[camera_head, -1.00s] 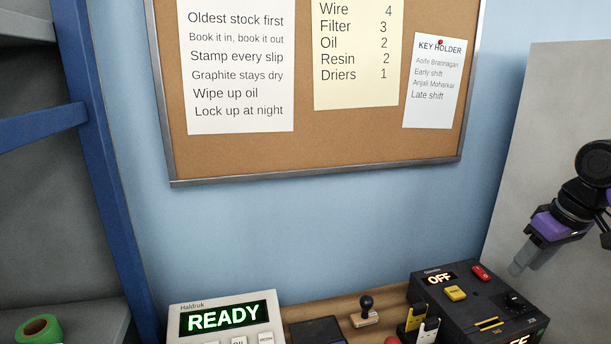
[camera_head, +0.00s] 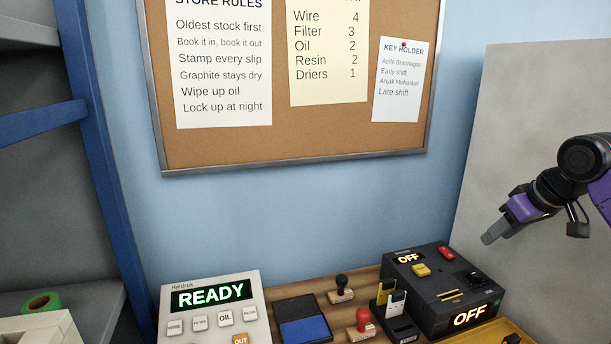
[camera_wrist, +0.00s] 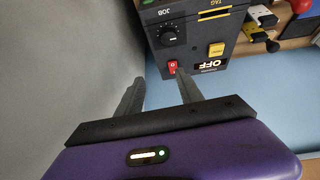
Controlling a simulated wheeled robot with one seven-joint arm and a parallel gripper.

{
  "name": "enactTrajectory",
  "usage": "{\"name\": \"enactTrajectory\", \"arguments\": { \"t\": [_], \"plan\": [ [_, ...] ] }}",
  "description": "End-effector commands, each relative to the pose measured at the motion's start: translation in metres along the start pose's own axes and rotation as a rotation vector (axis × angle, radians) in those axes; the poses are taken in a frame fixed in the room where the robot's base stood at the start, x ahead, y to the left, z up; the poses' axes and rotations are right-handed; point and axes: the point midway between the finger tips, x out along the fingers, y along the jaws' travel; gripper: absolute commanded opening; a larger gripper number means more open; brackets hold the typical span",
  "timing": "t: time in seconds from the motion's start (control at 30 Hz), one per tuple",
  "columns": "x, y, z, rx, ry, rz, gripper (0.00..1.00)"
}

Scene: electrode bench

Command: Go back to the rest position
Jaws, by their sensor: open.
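My gripper (camera_head: 494,236) is at the right in the head view, held in the air above and beside the black control box (camera_head: 452,285). In the wrist view my gripper (camera_wrist: 160,92) shows two grey fingers spread apart with nothing between them. The box (camera_wrist: 195,45) lies beyond the fingertips, with a red switch, a yellow button and a dial. Its two displays read OFF. The fingers do not appear to touch anything.
A white keypad unit (camera_head: 212,312) reads READY. A blue ink pad (camera_head: 304,328), a black-handled stamp (camera_head: 341,290) and a red-handled stamp (camera_head: 362,323) lie on the wooden bench. A grey panel (camera_head: 540,110) stands behind my arm. Blue-framed shelving (camera_head: 105,170) is at left.

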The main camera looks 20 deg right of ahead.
Motion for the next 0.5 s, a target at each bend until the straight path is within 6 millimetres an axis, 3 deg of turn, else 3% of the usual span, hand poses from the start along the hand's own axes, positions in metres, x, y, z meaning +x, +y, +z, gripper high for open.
{"name": "enactTrajectory", "arguments": {
  "t": [0.27,0.5],
  "plan": [
    [-0.007,-0.004,-0.055,0.008,0.298,0.041,0.44],
    [-0.002,-0.045,-0.095,0.049,0.614,0.009,0.44]
  ]
}}
